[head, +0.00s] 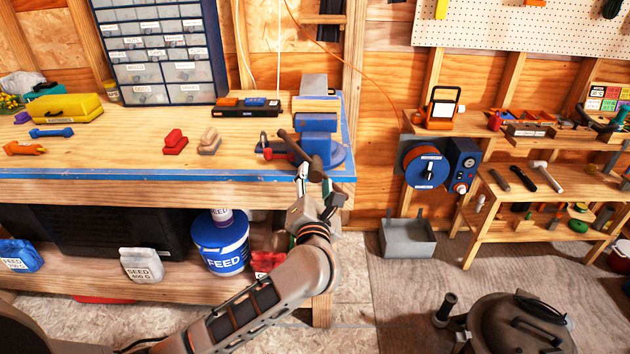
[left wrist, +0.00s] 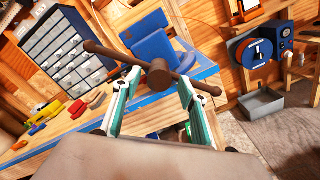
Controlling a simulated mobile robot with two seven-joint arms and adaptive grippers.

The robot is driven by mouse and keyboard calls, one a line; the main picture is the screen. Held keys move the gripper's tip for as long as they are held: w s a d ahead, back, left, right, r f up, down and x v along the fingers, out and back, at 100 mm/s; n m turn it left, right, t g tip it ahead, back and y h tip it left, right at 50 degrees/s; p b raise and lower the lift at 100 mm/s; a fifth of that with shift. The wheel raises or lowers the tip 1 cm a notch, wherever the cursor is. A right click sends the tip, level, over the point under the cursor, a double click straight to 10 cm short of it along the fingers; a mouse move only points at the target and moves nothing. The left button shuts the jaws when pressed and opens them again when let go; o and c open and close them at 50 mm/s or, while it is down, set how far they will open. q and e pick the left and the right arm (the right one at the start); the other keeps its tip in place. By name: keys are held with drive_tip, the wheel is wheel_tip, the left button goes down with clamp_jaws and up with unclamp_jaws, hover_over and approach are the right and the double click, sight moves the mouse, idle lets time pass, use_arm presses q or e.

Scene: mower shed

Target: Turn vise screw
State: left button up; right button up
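The blue vise (head: 318,124) is mounted at the right front corner of the workbench, and it also shows in the left wrist view (left wrist: 157,45). Its brown screw (head: 313,169) points toward me, with a bar handle (head: 291,146) slanting across its end. In the left wrist view the round screw head (left wrist: 158,73) and the handle (left wrist: 104,51) lie just ahead of the fingertips. My left gripper (head: 315,183) is open, its green-and-white fingers (left wrist: 159,84) spread on either side of the screw head with visible gaps. Contact cannot be told. My right gripper is not in view.
The workbench (head: 110,160) has a blue front edge below the vise. A black tray with tools (head: 245,107), red and tan blocks and a drawer cabinet (head: 165,52) are to the left. A cable reel (head: 427,168) and grey bin (head: 408,238) are right. A lower shelf holds a feed bucket (head: 219,245).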

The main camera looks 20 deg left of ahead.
use_arm(q)
drive_tip(key=v, duration=1.2)
drive_tip(key=shift+a+r, duration=0.1)
